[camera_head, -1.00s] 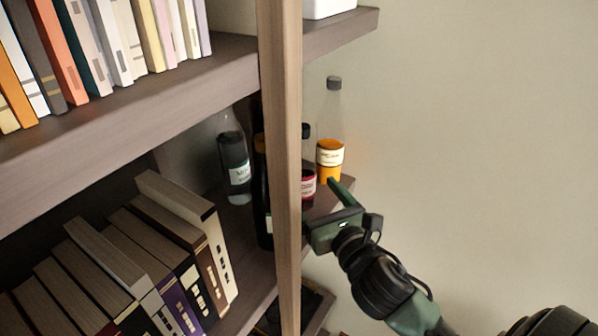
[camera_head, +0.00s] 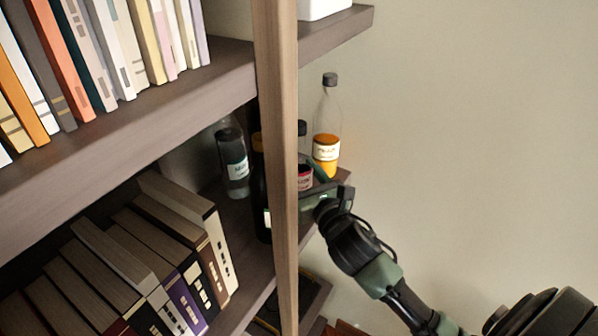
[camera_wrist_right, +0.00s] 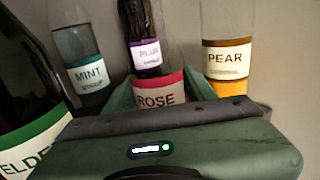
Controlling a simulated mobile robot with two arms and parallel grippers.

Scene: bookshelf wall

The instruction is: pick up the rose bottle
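The rose bottle shows a red band and a white "ROSE" label in the right wrist view (camera_wrist_right: 160,97). In the head view it stands on the shelf (camera_head: 304,179), partly hidden by the wooden upright and my gripper. My right gripper (camera_head: 318,184) is at the bottle, low over the shelf. In the wrist view its green fingers (camera_wrist_right: 159,88) are apart, one on each side of the rose bottle. I cannot tell whether they touch it. The bottle's lower part is hidden behind the gripper body. My left gripper is not in view.
The pear bottle (camera_wrist_right: 226,56) stands close on the right and the plum bottle (camera_wrist_right: 147,50) behind. The mint bottle (camera_wrist_right: 84,68) and dark elder bottle (camera_wrist_right: 22,85) are to the left. A wooden upright (camera_head: 278,150) stands left of my arm. The right side is open before a bare wall.

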